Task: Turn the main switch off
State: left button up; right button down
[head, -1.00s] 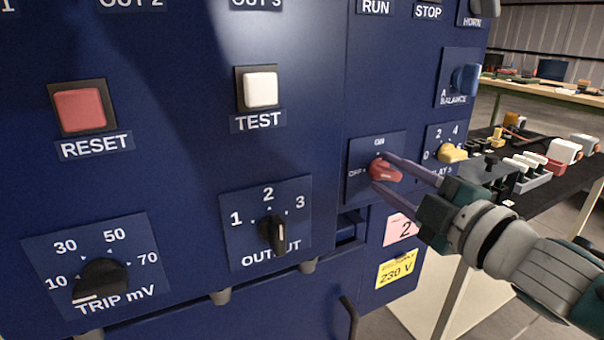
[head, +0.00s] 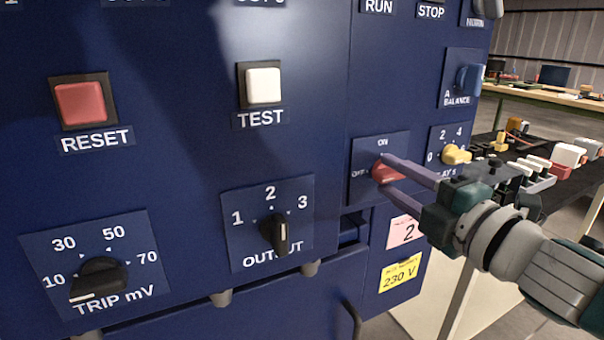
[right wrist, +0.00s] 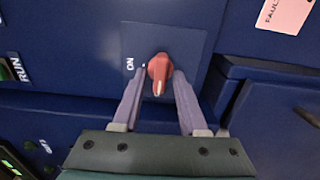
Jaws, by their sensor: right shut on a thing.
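The main switch is a red rotary knob (head: 387,173) on a blue plate marked ON at the top and OFF at the left. My right gripper (head: 384,174) reaches in from the right with its two purple fingers shut on the knob. In the right wrist view the knob (right wrist: 160,70) sits between the fingertips of the gripper (right wrist: 159,76). Its pale mark points down in that picture, with the ON label to its left. The fingers partly hide the plate, so the exact setting is hard to read. My left gripper is not in view.
A yellow delay knob (head: 457,155) and a blue balance knob (head: 468,80) are close by to the right. The output knob (head: 277,232) is at the left. A bench (head: 545,95) with parts stands behind at the right.

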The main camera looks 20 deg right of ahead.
jog(key=c, duration=0.8)
grip_release()
jog(key=shift+s, duration=0.1)
jog(key=s, duration=0.9)
jog(key=shift+s+d, duration=0.35)
jog(key=shift+s, duration=0.05)
